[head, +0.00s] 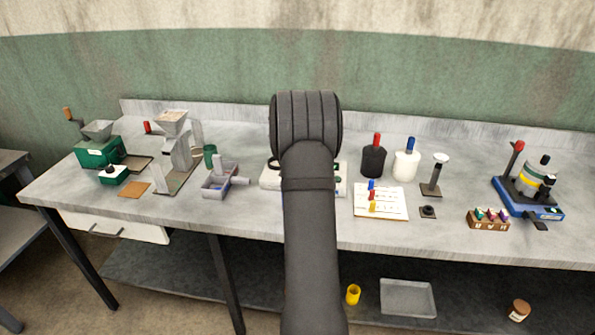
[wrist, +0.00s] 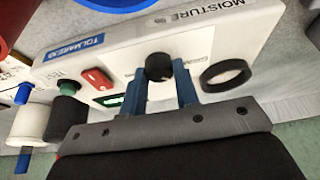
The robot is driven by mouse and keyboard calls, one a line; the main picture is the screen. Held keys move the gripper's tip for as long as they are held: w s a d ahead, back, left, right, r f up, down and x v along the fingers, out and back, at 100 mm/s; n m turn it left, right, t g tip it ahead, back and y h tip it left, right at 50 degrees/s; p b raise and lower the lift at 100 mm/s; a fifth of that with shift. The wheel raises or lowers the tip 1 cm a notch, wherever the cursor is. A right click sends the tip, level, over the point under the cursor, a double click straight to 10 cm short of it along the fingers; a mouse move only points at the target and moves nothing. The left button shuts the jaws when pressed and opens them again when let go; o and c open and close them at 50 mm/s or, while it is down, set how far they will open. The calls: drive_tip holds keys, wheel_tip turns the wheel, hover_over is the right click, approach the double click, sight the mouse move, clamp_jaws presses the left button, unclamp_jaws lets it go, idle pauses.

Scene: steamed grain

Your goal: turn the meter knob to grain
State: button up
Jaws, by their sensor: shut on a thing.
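The white moisture meter (wrist: 125,62) fills much of the wrist view, with a "MOISTURE" label and a blue name label. Its round black knob (wrist: 158,64) sits between the two blue fingers of my gripper (wrist: 160,76), which is shut on it. Small print beside the knob is partly covered by a finger, so I cannot read the setting. In the head view the meter (head: 269,180) is mostly hidden behind my arm, with only its side edges showing. My gripper is hidden there too.
On the meter are a red button (wrist: 97,78), a small green display (wrist: 110,101) and a black ring (wrist: 225,75). Black (head: 373,162) and white (head: 406,165) bottles stand right of it. A grey-purple tray (head: 222,188) lies to the left.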

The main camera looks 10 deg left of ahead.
idle(0.3)
drive_tip(key=o, duration=1)
drive_tip(key=v, duration=1.7)
drive_tip(key=shift+s+r, duration=0.15)
drive_tip(key=x, duration=1.7)
drive_tip(key=shift+f, duration=0.2)
drive_tip(key=shift+r, duration=0.15)
